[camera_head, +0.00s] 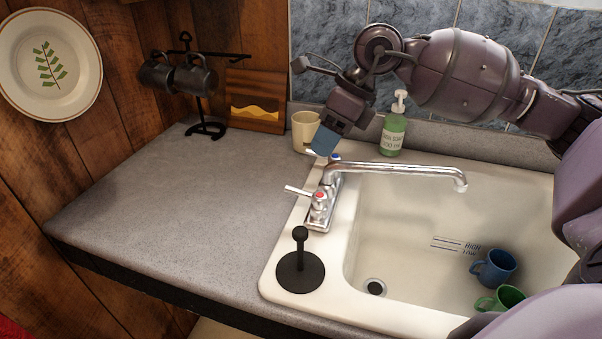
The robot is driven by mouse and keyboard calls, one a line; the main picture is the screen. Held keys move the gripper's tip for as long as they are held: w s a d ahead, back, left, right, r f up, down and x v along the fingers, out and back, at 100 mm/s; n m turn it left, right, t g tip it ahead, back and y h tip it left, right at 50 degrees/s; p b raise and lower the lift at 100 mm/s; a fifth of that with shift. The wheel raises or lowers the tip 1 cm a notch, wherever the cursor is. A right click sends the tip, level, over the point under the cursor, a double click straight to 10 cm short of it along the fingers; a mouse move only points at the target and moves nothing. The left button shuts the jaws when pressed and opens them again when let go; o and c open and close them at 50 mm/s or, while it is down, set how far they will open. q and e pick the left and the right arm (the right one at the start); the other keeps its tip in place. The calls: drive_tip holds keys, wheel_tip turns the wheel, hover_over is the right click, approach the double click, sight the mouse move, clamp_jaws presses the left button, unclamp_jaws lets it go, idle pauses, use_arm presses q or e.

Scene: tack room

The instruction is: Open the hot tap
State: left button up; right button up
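The chrome tap (400,170) stands on the left rim of the cream sink, its spout reaching right over the basin. The hot handle (320,197) has a red cap, and its lever points left. The cold handle (335,158) has a blue mark and sits behind it, partly hidden by my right gripper. My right gripper (323,141) reaches in from the right, with a blue fingertip pad just above and behind the cold handle, apart from the hot handle. Its finger gap is not clear. My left gripper is not in view.
A black stand (300,270) is on the sink's front-left rim. A soap bottle (393,128) and beige cup (304,128) stand behind the tap. Blue (495,268) and green (502,299) mugs lie in the sink (400,225). The grey counter (180,210) is mostly clear.

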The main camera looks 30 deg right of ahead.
sight(298, 189)
drive_tip(key=x, duration=1)
drive_tip(key=shift+a+f+b, duration=0.2)
drive_tip(key=shift+f+b, duration=0.05)
drive_tip(key=shift+b, duration=0.15)
clamp_jaws()
